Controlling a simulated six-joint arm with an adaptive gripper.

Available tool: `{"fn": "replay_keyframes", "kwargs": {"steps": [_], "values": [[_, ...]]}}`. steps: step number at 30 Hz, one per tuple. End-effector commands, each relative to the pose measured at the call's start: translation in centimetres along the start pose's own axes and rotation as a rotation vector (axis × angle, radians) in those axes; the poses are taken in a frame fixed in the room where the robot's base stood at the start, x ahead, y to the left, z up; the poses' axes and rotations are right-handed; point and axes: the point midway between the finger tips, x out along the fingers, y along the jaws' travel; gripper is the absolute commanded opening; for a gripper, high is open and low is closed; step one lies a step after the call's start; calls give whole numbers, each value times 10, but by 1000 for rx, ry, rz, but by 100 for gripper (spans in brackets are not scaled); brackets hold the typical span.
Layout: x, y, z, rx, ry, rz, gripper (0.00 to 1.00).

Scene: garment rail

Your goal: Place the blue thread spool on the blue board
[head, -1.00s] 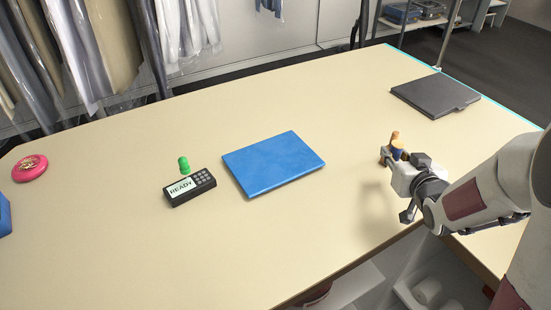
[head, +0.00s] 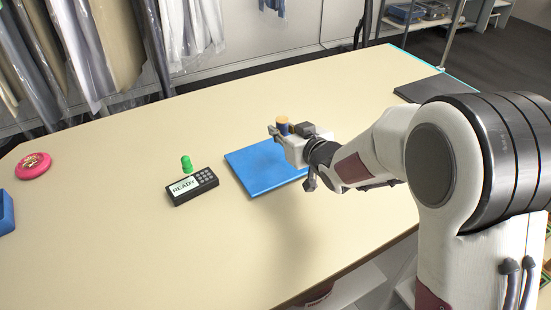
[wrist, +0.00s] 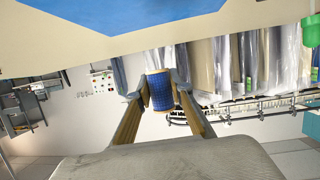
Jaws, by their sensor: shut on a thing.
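The blue thread spool (wrist: 161,91) is between the two fingers of my gripper (wrist: 160,100) in the wrist view. In the head view the spool (head: 283,125) shows as a small blue and orange-tan piece at the tip of my gripper (head: 279,132). My gripper is shut on it and appears to hold it above the blue board (head: 258,172). The board lies flat on the table, and my gripper and forearm hide its right and far part. The board also shows at the top of the wrist view (wrist: 130,12).
A black keypad device reading READY (head: 193,187) and a green spool (head: 187,165) are left of the board. A pink round object (head: 33,165) and a blue object (head: 6,212) are at the far left. A dark flat case (head: 430,88) lies at the back right. Bagged garments hang behind.

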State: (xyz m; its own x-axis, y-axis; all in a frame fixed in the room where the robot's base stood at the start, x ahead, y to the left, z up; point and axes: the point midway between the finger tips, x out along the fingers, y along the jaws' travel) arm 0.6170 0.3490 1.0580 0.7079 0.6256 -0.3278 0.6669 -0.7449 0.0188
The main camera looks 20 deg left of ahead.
Motion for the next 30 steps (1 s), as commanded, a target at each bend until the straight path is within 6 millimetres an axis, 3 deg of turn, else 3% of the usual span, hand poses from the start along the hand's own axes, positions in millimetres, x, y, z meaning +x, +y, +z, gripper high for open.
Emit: {"fn": "replay_keyframes", "kwargs": {"steps": [3, 9, 23, 30], "values": [[12, -15, -12, -8, 3, -20, 6], [18, -9, -21, 5, -5, -8, 6], [18, -8, -16, 19, -16, -4, 6], [25, -8, 3, 20, -19, -5, 6]]}}
